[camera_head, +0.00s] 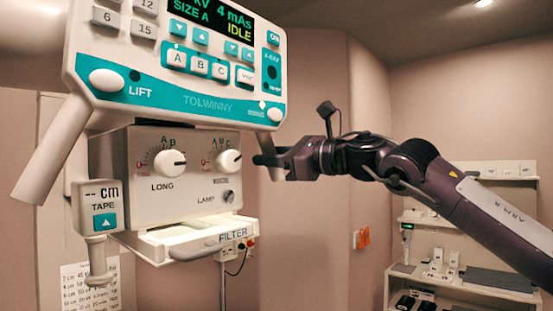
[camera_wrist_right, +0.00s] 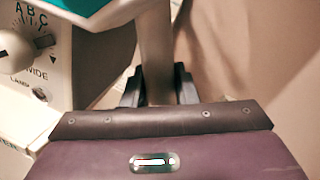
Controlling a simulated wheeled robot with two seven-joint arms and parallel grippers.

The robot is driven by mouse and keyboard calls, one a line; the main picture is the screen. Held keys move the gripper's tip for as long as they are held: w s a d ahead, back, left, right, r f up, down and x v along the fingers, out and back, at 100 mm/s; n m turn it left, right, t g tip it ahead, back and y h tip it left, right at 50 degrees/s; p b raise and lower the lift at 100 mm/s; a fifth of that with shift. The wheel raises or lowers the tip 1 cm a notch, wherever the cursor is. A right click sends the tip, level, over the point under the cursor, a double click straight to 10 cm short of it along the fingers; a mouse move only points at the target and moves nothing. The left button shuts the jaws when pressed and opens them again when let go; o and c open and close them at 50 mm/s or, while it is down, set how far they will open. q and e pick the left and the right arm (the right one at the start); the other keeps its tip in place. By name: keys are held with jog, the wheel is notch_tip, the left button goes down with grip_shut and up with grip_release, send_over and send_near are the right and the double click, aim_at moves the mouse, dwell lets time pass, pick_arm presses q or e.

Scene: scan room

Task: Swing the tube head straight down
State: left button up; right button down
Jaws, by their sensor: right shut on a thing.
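The tube head's white and teal control panel (camera_head: 190,98) fills the upper left of the head view, with its display reading "4 mAs" and "IDLE". Below it is the beige collimator box (camera_head: 150,195) with two round knobs. A pale handle (camera_head: 50,150) slants down from the panel's left end. My right gripper (camera_head: 271,160) reaches in from the right and is shut on the right handle (camera_wrist_right: 155,50), which passes between its fingers in the wrist view. The fingers partly hide this handle in the head view. My left gripper is out of view.
A tape unit (camera_head: 101,208) hangs at the left of the box, and a filter tray (camera_head: 165,242) juts out below it. Shelves (camera_head: 470,280) with small items stand at the right wall. Open space lies between the box and the shelves.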

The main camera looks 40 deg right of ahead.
jog(key=shift+a+f, duration=0.45)
jog(key=shift+f, duration=0.15)
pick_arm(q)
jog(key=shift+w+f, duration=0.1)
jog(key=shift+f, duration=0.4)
pick_arm(e)
jog(key=shift+m, duration=0.3)
jog(key=c, duration=1.2)
grip_release()
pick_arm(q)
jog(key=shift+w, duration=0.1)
pick_arm(e)
jog(key=shift+o, duration=0.2)
jog(key=shift+r, duration=0.1)
pick_arm(q)
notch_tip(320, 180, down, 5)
jog(key=b, duration=0.4)
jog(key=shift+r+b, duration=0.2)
jog(key=shift+b, duration=0.2)
pick_arm(e)
jog(key=v, duration=0.7)
jog(key=shift+s, duration=0.3)
jog(key=shift+d, duration=0.15)
